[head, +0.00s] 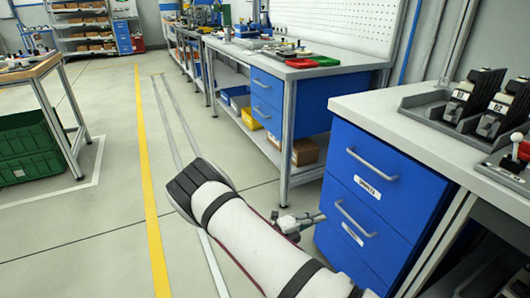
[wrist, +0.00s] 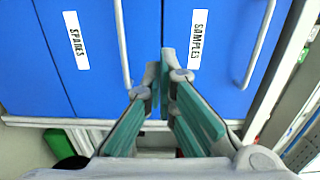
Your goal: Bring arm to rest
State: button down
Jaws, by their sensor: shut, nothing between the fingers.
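My arm reaches forward from the bottom of the head view, and my gripper (head: 304,222) shows partly beyond it, in front of the blue drawer unit (head: 385,180). In the wrist view my gripper (wrist: 159,78) has its teal-padded fingers together at the tips, with nothing held. Behind the fingers are blue drawer fronts, one labelled SPARES (wrist: 75,40) and one labelled SAMPLES (wrist: 198,39). The drawers look closed. I cannot tell whether the fingertips touch the drawer fronts.
A worktop (head: 400,112) with black holders (head: 470,97) stands at the right. Another bench (head: 300,66) carries red (head: 302,63) and green (head: 324,60) trays. A table with green crates (head: 28,145) stands at the left. The floor around the yellow line (head: 147,170) is clear.

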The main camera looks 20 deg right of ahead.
jog(key=s+a+r+m+g+y, duration=0.2)
jog(key=s+r+m+g+y, duration=0.25)
jog(key=s+r+m, duration=0.6)
jog(key=s+a+r+m+g+y, duration=0.25)
jog(key=s+r+m+y, duration=0.3)
jog(key=r+m, duration=0.85)
jog(key=s+a+r+m+t+y, duration=0.25)
jog(key=s+a+m, duration=0.2)
jog(key=s, duration=0.35)
jog(key=s+a+r+m+t+y, duration=0.1)
jog(key=s+a+r+m+y, duration=0.2)
jog(key=s+m, duration=0.3)
jog(key=s+a+r+m+t+y, duration=0.1)
jog(key=s+a+r+m+y, duration=0.25)
jog(key=s, duration=0.55)
notch_tip(320, 180, up, 28)
jog(key=t+h+p, duration=0.1)
jog(key=t+p, duration=0.3)
jog(key=p, duration=2.3)
jog(key=shift+w+d, duration=0.2)
jog(key=shift+d, duration=0.05)
jog(key=shift+r+n, duration=0.1)
jog(key=shift+n, duration=0.15)
